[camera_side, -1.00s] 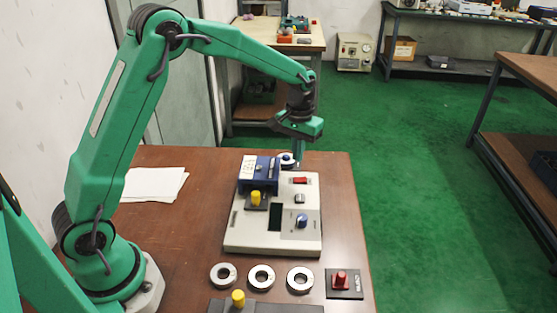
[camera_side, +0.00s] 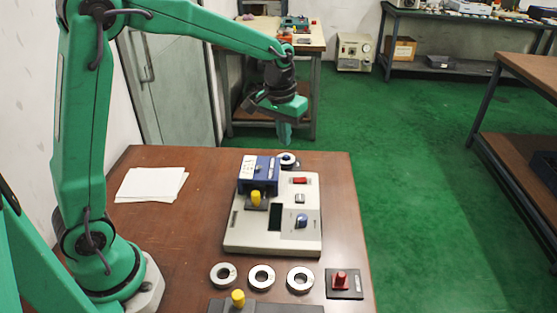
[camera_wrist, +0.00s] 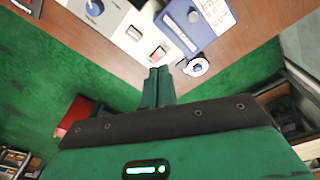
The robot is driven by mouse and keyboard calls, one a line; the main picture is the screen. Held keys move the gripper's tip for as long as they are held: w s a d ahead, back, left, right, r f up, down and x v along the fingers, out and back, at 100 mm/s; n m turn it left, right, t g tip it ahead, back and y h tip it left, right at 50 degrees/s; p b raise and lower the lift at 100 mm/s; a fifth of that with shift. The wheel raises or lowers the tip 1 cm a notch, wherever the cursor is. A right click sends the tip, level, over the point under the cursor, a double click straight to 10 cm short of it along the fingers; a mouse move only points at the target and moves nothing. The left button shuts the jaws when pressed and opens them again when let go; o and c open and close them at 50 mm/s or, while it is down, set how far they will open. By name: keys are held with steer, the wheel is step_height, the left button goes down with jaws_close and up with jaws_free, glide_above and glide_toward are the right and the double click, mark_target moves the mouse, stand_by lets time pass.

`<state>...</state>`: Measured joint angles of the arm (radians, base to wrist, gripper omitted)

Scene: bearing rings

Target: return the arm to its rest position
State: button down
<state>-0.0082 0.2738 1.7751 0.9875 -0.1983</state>
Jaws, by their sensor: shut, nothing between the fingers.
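My gripper (camera_side: 284,132) is shut and empty. In the side view it hangs in the air above the far edge of the brown table (camera_side: 200,225), clear of everything. In the wrist view its closed green fingers (camera_wrist: 158,87) point toward the table edge. My arm is raised, with the elbow cut off by the top of the side view.
A grey tester (camera_side: 262,243) with a blue block (camera_side: 258,172) stands on the table. A ring (camera_side: 287,159) lies behind it; three rings, including one at the middle (camera_side: 261,289), lie in front. A red-knobbed plate (camera_side: 342,284) is front right. Papers (camera_side: 152,184) lie left.

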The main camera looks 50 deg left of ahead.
steer(key=s+r+m+t, duration=0.1)
steer(key=s+r+t, duration=0.1)
steer(key=s, duration=0.9)
steer(key=s+r+m+t, duration=0.1)
steer(key=s+r, duration=0.4)
steer(key=s, duration=0.7)
steer(key=shift+d+t, duration=0.2)
steer(key=shift+t, duration=0.5)
steer(key=shift+s, duration=0.1)
